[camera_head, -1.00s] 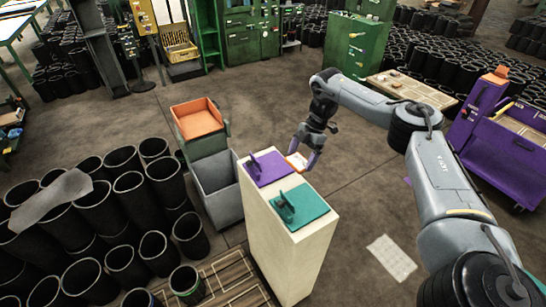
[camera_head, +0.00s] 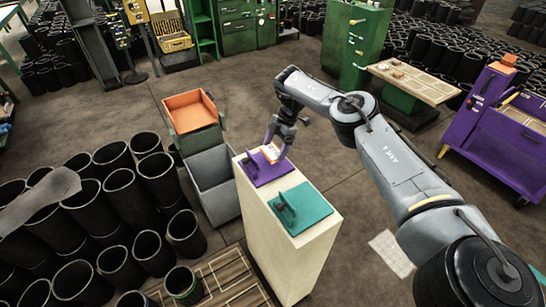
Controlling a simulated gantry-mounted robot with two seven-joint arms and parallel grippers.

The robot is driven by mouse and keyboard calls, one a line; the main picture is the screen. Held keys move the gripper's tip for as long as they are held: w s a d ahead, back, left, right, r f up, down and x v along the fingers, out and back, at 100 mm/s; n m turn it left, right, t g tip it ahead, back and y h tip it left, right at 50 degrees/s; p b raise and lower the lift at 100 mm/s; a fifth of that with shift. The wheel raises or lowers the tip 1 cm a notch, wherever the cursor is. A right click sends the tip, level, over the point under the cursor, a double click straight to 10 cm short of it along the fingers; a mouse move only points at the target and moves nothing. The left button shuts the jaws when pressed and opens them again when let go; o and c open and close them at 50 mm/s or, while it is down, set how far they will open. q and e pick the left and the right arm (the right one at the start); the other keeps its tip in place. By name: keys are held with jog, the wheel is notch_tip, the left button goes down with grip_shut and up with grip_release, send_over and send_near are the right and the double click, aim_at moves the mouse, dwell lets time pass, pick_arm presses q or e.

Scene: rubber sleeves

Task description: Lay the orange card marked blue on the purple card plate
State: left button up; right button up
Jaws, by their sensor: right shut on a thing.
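The purple card plate (camera_head: 270,176) lies on top of a cream pedestal, at its back end, with an upright purple piece at its left. My right gripper (camera_head: 273,149) is shut on the orange card (camera_head: 268,154), which shows a pale face. The card is seen over the back part of the purple plate. I cannot tell whether it touches the plate. Any blue mark on the card is too small to make out. My left gripper is out of view.
A teal plate (camera_head: 306,209) with its own upright piece lies on the front of the cream pedestal (camera_head: 297,262). An orange tray (camera_head: 192,109) and a grey bin (camera_head: 213,184) stand to the left. Several black rubber sleeves fill the lower left. Floor right of the pedestal is mostly clear.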

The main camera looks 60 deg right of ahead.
aim_at(275, 149)
jog(key=shift+w+a+f, duration=0.15)
jog(key=shift+w+f, duration=0.15)
jog(key=shift+w, duration=0.15)
notch_tip(275, 149, down, 3)
jog(key=shift+r+b, duration=0.1)
jog(key=shift+b, duration=0.4)
jog(key=shift+f, duration=0.6)
jog(key=shift+r, duration=0.1)
jog(key=o, duration=0.8)
